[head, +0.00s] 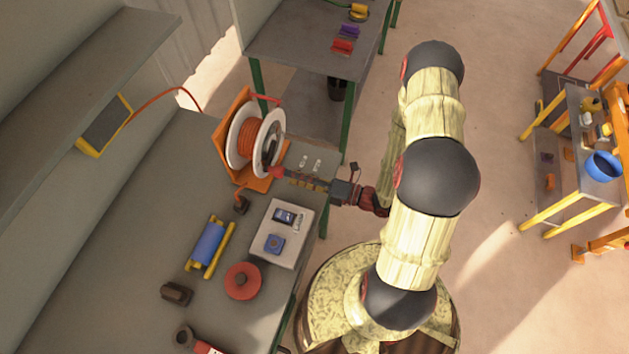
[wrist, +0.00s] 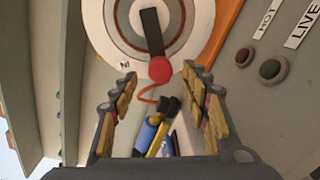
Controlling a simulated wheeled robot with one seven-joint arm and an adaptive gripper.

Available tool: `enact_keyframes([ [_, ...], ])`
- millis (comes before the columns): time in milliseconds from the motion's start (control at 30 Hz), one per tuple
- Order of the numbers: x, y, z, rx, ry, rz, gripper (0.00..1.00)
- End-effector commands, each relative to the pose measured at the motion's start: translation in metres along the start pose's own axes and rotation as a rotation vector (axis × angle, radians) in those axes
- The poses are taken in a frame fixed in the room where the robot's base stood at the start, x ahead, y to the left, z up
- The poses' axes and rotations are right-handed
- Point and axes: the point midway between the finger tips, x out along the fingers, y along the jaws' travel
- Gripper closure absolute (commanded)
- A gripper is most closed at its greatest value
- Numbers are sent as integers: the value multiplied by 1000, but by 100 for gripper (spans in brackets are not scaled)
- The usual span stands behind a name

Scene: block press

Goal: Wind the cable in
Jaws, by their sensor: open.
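The cable reel has white flanges (head: 240,133) and an orange frame (head: 224,112), with orange cable (head: 247,137) wound on it. Its dark crank arm (wrist: 152,32) ends in a red knob (wrist: 160,69), which also shows in the head view (head: 277,172). My gripper (wrist: 160,76) is open, with its fingertips on either side of the knob; I cannot tell whether they touch it. A short orange cable end (wrist: 148,97) runs to a dark plug (wrist: 168,107), which lies on the bench in the head view (head: 240,204).
A yellow-edged wall box (head: 104,125) has an orange cable leading from it. On the bench are a blue roller on a yellow stand (head: 209,243), a pale panel (head: 281,233) and a red disc (head: 242,281). Labelled buttons (wrist: 273,69) sit right of the reel in the wrist view.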

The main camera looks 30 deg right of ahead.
Motion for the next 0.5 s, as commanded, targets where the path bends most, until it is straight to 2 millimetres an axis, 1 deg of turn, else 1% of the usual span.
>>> enact_keyframes([
  [33,-9,0,1,1,-5,-2,54],
  [200,-32,0,1,0,-5,-2,54],
  [400,-53,0,1,0,-3,-1,54],
  [500,-59,0,1,-1,-1,0,54],
])
